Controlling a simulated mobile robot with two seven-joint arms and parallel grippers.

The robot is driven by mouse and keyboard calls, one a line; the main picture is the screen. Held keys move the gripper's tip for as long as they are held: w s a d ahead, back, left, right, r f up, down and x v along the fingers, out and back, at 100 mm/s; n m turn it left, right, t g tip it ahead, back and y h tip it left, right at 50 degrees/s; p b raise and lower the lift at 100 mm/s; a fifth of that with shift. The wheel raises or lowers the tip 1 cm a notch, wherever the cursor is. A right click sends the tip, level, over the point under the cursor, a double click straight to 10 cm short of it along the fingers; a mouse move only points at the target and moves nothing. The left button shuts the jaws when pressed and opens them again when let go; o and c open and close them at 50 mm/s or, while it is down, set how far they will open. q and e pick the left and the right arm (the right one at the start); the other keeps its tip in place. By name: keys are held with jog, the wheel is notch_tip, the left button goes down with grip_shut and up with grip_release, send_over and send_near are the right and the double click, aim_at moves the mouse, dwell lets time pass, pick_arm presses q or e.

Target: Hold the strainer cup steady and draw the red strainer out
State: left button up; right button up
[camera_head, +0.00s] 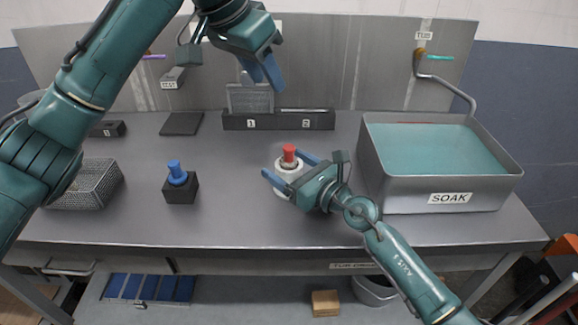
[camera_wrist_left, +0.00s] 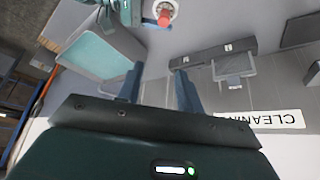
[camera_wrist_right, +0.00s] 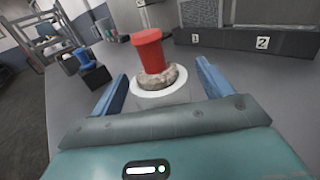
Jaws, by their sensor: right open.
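The red strainer (camera_head: 289,152) sits upright in the white strainer cup (camera_head: 281,188) near the middle of the table. In the right wrist view, the red strainer (camera_wrist_right: 148,50) rises from a rough grey-brown ring above the cup's pale rim (camera_wrist_right: 160,92). My right gripper (camera_head: 287,165) is open, low at the cup, one finger on either side, with gaps showing. Its own body hides part of the cup. My left gripper (camera_head: 264,74) is raised at the back, away from the cup. Its fingers are apart and empty in the left wrist view (camera_wrist_left: 158,82).
The grey SOAK tub (camera_head: 450,197) with teal liquid stands right of the cup. A black block with a blue piece (camera_head: 178,186) and a mesh basket (camera_head: 92,186) are at left. A dark rack numbered 1 and 2 (camera_head: 278,121) is behind. Table between block and cup is clear.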

aim_at(288, 148)
jog(key=shift+c, duration=0.5)
jog(key=c, duration=1)
pick_arm(q)
jog(key=shift+o, duration=0.7)
jog(key=shift+f, duration=0.1)
pick_arm(e)
jog(key=shift+c, duration=0.2)
pick_arm(q)
jog(key=o, duration=0.4)
jog(key=shift+g+y, duration=0.9)
jog(key=x, duration=0.6)
jog(key=shift+w+d+f, duration=0.3)
jog(key=shift+o, duration=0.2)
jog(key=x, duration=1.2)
jog(key=shift+s+a+f, duration=0.1)
jog(key=shift+f, duration=0.15)
jog(key=shift+c, duration=0.5)
jog(key=c, duration=1)
